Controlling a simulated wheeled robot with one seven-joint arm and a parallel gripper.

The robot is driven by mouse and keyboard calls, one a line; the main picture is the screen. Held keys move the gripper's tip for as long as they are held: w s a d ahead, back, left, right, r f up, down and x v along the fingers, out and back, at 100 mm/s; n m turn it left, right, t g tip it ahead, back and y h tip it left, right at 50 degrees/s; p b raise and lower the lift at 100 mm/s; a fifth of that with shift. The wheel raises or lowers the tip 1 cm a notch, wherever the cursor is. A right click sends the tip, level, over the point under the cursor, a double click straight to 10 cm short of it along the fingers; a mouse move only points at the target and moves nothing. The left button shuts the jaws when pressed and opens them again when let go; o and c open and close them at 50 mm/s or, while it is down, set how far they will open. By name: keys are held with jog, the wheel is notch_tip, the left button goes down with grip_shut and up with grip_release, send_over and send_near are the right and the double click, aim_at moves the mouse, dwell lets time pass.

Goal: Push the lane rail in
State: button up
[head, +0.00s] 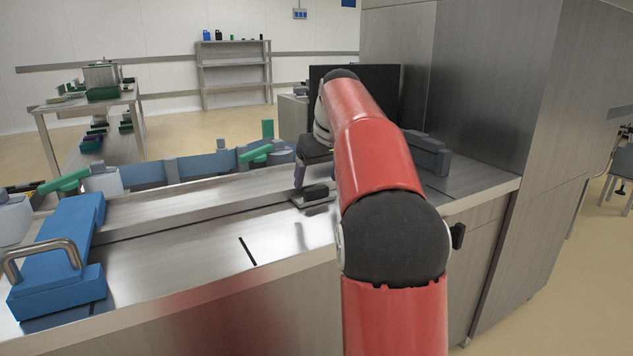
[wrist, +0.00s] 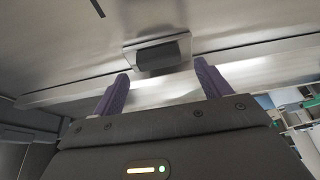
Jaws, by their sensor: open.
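A long steel rail (head: 165,207), which looks like the lane rail, runs along the steel deck in the head view. It also crosses the wrist view (wrist: 255,68). A dark block (head: 316,191) on a small pale plate sits at the rail's near side; it also shows in the wrist view (wrist: 160,57). My gripper (head: 299,186) is beside the block in the head view, partly hidden by my red arm. In the wrist view my gripper (wrist: 161,70) has its purple fingers apart, with the block just beyond the tips and nothing between them. Contact cannot be told.
A black line (head: 247,251) marks the bare deck (head: 195,255) in front of the rail. A blue block with a metal handle (head: 60,258) stands at the left. Blue guards and green levers (head: 257,152) line the far side. A grey block (head: 427,153) and steel cabinet stand right.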

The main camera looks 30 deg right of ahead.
jog(key=v, duration=0.5)
dwell(0.3)
jog(key=s+a+f, duration=0.2)
jog(key=s+a, duration=0.7)
jog(key=s+a+f, duration=0.4)
jog(key=s+f, duration=0.4)
jog(key=s, duration=0.2)
jog(key=s+a+f+t, duration=0.1)
jog(key=s+a+f, duration=0.4)
jog(key=s+f, duration=0.4)
jog(key=shift+s, duration=0.65)
jog(key=shift+a, duration=0.15)
